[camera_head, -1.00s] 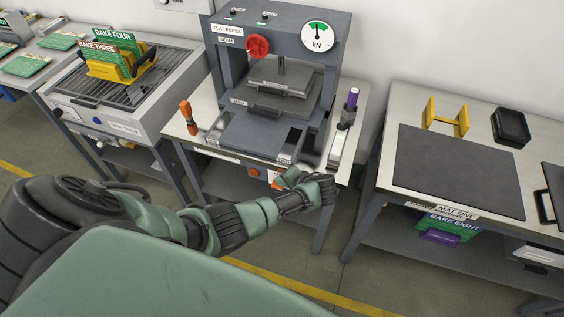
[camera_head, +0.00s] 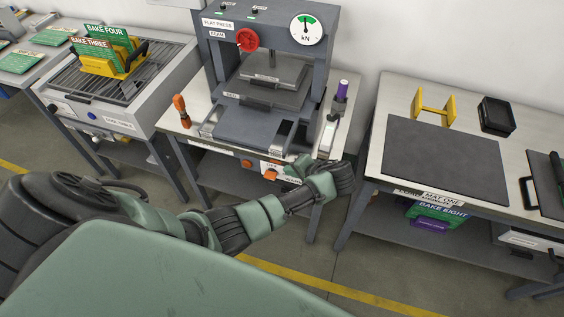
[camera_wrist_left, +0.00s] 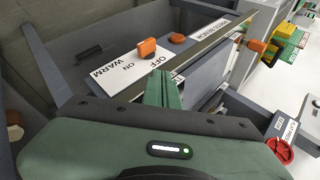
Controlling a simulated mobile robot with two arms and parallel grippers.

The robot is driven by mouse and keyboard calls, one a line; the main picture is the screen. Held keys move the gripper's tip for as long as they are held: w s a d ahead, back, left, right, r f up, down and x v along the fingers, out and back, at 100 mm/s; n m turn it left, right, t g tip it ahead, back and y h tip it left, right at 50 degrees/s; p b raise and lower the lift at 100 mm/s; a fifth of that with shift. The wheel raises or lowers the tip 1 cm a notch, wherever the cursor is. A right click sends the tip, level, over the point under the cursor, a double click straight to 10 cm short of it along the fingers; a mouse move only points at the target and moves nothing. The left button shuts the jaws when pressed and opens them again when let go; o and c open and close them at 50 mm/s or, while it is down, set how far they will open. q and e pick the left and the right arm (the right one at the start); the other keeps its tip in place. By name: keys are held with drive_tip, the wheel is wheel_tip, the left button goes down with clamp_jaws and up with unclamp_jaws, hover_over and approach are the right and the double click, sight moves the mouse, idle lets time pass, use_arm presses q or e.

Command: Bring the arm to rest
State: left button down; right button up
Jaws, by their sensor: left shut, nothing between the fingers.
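My left arm comes in from the left in the head view and reaches to the front of the press bench. My left gripper (camera_head: 297,167) is at the bench's front edge, small and partly hidden behind the wrist. In the left wrist view the green fingers (camera_wrist_left: 163,88) are together with nothing between them. They point toward the bench front, near a white OFF/ON/WARM label (camera_wrist_left: 128,66) and an orange knob (camera_wrist_left: 147,47). My right gripper is not in view.
The flat press (camera_head: 268,85) stands on the bench behind the gripper. To the right, a table bears a dark mat (camera_head: 445,160), a yellow stand (camera_head: 433,110) and a black box (camera_head: 496,115). A grill (camera_head: 125,85) is at left. Floor is open in front.

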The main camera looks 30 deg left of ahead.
use_arm(q)
drive_tip(key=shift+s+d+r, duration=0.25)
drive_tip(key=shift+d+r, duration=0.15)
drive_tip(key=shift+d, duration=0.3)
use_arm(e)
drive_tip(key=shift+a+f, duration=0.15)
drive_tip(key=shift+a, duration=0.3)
